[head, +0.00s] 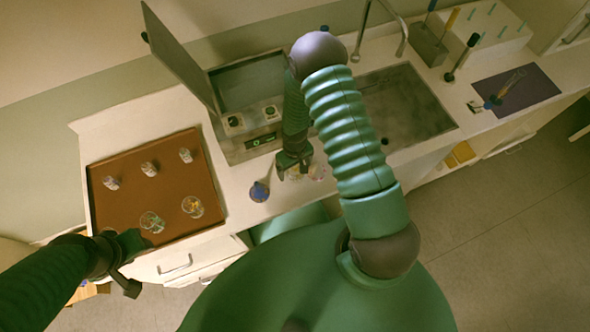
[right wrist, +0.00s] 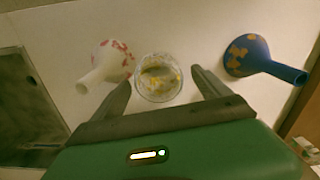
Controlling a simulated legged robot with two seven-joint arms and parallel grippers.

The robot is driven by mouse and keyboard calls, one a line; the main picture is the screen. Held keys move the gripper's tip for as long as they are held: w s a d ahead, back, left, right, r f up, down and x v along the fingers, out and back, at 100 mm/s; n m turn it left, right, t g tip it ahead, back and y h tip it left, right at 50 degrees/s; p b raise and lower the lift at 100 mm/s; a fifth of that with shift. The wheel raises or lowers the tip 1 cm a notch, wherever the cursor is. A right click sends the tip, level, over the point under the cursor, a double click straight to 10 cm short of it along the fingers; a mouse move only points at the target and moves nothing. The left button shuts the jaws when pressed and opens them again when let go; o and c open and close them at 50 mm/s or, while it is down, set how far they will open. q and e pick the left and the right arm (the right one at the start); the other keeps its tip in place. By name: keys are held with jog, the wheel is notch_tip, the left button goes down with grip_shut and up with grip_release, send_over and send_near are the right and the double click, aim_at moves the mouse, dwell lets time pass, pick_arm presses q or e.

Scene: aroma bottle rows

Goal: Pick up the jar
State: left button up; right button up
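A round clear glass jar (right wrist: 158,77) with yellow bits inside stands on the white counter in the right wrist view. The two fingers of my right gripper (right wrist: 162,88) are spread, one on each side of the jar, with gaps showing. In the head view my right gripper (head: 291,166) points down at the counter and partly hides the jar (head: 293,173). My left gripper (head: 134,265) is at the front edge of the brown tray (head: 120,217), with its fingers apart and nothing seen between them.
A blue funnel (right wrist: 248,56) and a white funnel with pink spots (right wrist: 108,60) lie close on either side of the jar. The tray holds several small containers, including two glass jars (head: 192,207) (head: 151,222). An open-lidded device (head: 247,140) and a sink (head: 405,110) stand behind.

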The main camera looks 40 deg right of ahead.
jog(key=c, duration=1.4)
jog(key=shift+c, duration=0.4)
jog(key=shift+r, duration=0.1)
